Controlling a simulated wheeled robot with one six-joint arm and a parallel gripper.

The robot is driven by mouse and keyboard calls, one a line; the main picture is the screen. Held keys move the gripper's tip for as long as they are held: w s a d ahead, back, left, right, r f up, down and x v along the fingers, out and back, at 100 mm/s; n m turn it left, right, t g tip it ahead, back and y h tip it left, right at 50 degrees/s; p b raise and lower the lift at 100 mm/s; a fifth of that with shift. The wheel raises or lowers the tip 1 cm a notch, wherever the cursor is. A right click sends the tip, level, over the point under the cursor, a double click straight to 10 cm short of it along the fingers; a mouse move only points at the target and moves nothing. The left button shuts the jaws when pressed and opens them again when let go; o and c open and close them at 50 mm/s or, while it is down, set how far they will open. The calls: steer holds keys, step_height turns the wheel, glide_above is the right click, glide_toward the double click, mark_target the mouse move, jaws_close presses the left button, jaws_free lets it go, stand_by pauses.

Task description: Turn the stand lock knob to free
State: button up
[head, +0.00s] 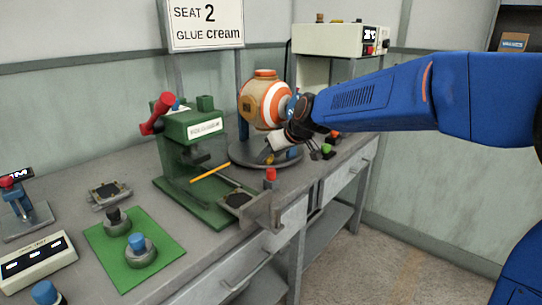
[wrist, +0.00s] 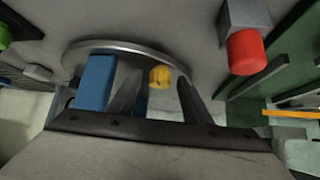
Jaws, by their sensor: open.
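The ball (head: 264,103), striped orange and white, sits in a stand with a round grey base (head: 240,153) and blue uprights; one upright (wrist: 95,82) shows in the wrist view. A small yellow knob (wrist: 160,77), which I take for the stand lock knob, sits at the base's edge; it also shows in the head view (head: 269,159), partly hidden. My gripper (head: 272,150) is low at the front of the stand. In the wrist view my gripper (wrist: 158,92) is open, with the knob seen between its two fingers. I cannot tell whether they touch it, or how the knob is turned.
A green press (head: 192,140) with a red handle stands left of the stand. A red-capped grey post (head: 270,178) is close to my gripper at the bench's front edge. A yellow stick (head: 210,172) lies at the press. A green ball (head: 326,149) is to the right.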

steer(key=v, duration=1.7)
steer(key=shift+d, duration=0.15)
steer(key=s+d+f+m+h, duration=0.2)
steer(key=s+d+f, duration=0.5)
steer(key=s, duration=0.3)
steer(key=s+d+f+m+g+h, duration=0.1)
steer(key=s+d+f+m, duration=0.2)
steer(key=s+d+f, duration=0.4)
steer(key=s+d+f+m+g+h, duration=0.1)
steer(key=s+d+f+m+h, duration=0.1)
steer(key=s+d+f, duration=0.6)
steer(key=s+d, duration=0.2)
steer(key=s, duration=0.3)
steer(key=shift+s+d+m+h, duration=0.15)
steer(key=shift+d+m+h, duration=0.15)
steer(key=shift+m, duration=0.1)
